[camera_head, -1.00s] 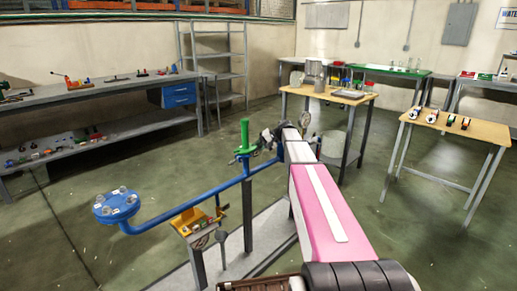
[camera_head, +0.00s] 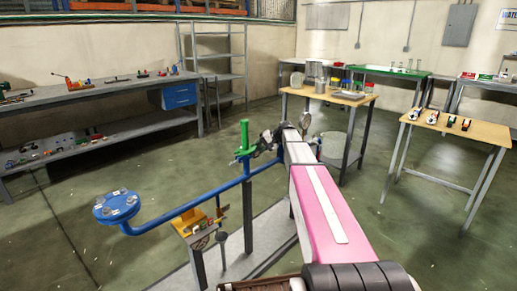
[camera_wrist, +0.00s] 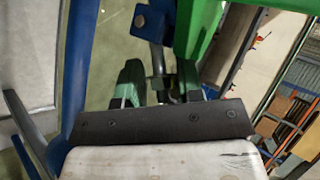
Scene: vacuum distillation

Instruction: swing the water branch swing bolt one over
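A blue lug with a bolt head (camera_wrist: 150,20) is just beyond the fingers, and a green body (camera_wrist: 198,28) is to the right. In the head view, my gripper (camera_head: 260,143) is beside the green valve (camera_head: 245,136) on the blue pipe (camera_head: 190,208); the bolt is too small to tell there.
The blue pipe ends in a bolted round flange (camera_head: 117,206) at left. A yellow bracket (camera_head: 190,222) sits under the pipe. A wooden-topped table (camera_head: 325,96) with vessels stands behind my arm, and another table (camera_head: 462,125) stands at right. The floor at left is open.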

